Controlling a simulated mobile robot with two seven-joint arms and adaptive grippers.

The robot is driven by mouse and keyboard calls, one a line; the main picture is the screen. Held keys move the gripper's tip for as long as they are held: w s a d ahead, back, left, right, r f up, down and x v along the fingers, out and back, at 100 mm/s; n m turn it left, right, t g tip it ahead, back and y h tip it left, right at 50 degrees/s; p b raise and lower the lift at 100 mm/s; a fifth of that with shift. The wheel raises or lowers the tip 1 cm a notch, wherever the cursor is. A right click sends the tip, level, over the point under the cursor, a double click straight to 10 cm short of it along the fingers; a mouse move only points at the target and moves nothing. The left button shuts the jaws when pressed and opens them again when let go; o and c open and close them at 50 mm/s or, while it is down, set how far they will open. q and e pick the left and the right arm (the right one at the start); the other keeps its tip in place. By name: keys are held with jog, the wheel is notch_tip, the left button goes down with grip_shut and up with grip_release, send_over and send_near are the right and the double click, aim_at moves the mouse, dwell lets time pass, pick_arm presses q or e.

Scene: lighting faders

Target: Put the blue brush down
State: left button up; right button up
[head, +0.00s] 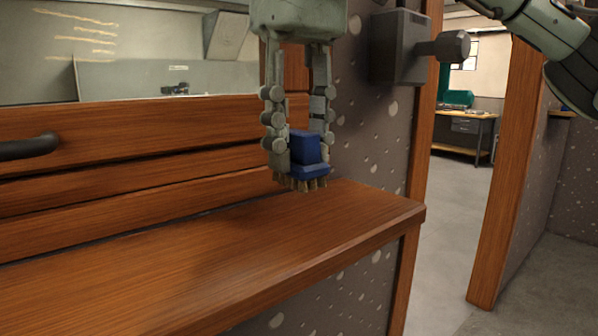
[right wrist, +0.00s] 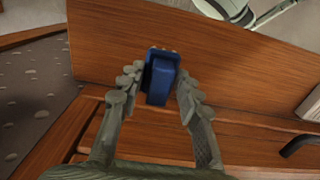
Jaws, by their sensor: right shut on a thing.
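The blue brush (head: 306,150) has a blue block-like handle and pale tan bristles pointing down. My right gripper (head: 303,165) is shut on it, with one finger on each side. The brush is upright near the right end of the wooden ledge (head: 200,245). The bristle tips are at or just above the ledge top; I cannot tell whether they touch it. In the right wrist view the brush (right wrist: 160,78) sits between the two fingertips of the gripper (right wrist: 158,85). My left gripper is not in view.
The ledge is bare to the left of the brush. Wooden slats (head: 130,180) rise behind it, with a dark handle (head: 28,147) at the left. A grey box with a knob (head: 402,47) is on the speckled wall. A doorway opens at the right.

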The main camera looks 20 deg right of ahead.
aim_at(299, 176)
jog(key=shift+f, duration=1.85)
jog(key=shift+f, duration=0.1)
jog(key=shift+f, duration=0.1)
jog(key=o, duration=1.2)
jog(key=shift+c, duration=0.2)
notch_tip(299, 176, up, 12)
jog(key=shift+r, duration=0.2)
